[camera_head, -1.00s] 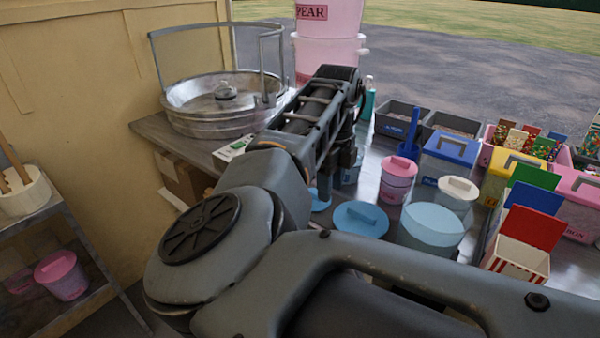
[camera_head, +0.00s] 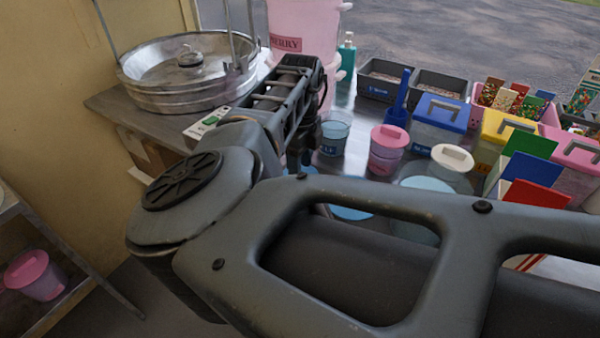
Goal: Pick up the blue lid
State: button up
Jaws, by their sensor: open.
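A darker blue lid (camera_head: 442,112) with a grey handle sits on a clear box farther right. My gripper (camera_head: 306,152) points down at the far end of my arm, left of a small clear tub with a blue label (camera_head: 334,134). It is open, partly hidden by my own arm, and a bit of blue shows below it. I see nothing held in it.
A pink-lidded tub (camera_head: 388,150), a cream-lidded jar (camera_head: 452,158) and a yellow-lidded box (camera_head: 508,128) crowd the right side. A blue scoop (camera_head: 399,100) stands behind them. A round metal pan (camera_head: 185,75) and a pink bucket (camera_head: 300,30) stand at the back left.

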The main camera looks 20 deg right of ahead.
jog(key=shift+f, duration=0.5)
grip_shut()
